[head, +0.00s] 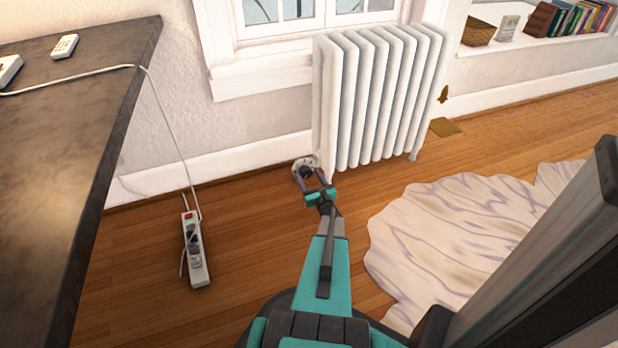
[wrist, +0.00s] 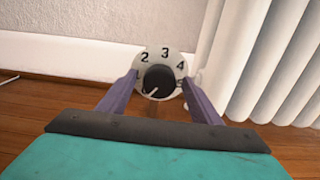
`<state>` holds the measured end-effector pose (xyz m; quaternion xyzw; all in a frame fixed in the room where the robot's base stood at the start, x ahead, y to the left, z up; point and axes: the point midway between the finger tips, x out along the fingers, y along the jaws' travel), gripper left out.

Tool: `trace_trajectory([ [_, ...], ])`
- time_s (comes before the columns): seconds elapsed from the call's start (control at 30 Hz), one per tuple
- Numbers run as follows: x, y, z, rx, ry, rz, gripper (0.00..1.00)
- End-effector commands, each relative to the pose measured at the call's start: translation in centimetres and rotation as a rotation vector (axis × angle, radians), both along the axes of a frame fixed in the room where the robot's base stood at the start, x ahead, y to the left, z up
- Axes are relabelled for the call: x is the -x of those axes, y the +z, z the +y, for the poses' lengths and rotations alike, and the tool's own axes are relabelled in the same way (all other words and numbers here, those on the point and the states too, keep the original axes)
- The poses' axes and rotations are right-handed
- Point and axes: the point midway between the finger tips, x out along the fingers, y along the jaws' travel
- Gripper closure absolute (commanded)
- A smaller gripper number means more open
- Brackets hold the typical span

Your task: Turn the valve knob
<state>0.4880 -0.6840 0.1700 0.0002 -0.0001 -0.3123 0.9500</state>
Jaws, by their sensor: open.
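The valve knob (wrist: 159,80) is black and round with a pale pointer line, set in a white dial (wrist: 165,61) marked with numbers. The 2, 3 and 4 read clearly, and the pointer aims to the lower left. In the head view the knob (head: 306,171) sits low at the left foot of the white radiator (head: 375,95). My gripper (head: 313,174) is open there, and its purple fingers show in the wrist view (wrist: 160,88) on either side of the dial. I cannot tell whether either finger touches the knob.
A power strip (head: 195,250) with a white cord lies on the wooden floor at the left, beside a dark table (head: 75,120). A wavy pale rug (head: 450,235) covers floor at the right. The white baseboard (wrist: 70,65) runs behind the dial.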

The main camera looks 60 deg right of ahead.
Motion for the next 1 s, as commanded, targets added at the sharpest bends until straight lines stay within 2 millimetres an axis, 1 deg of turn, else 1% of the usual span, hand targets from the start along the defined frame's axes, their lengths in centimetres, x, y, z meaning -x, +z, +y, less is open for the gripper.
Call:
trace_trajectory([
  [0.07,0.02,0.00,0.01,0.000,0.000,0.000,0.41],
  [0.17,0.02,-0.01,0.02,0.000,0.000,0.000,0.57],
  [0.3,0.04,-0.01,0.02,0.000,0.000,0.000,0.80],
  [0.33,0.04,-0.02,0.02,0.000,0.000,0.000,0.81],
  [0.67,0.07,-0.06,0.01,-0.023,0.000,-0.017,0.81],
  [1.0,0.13,-0.15,-0.06,-0.150,0.001,-0.110,0.81],
])
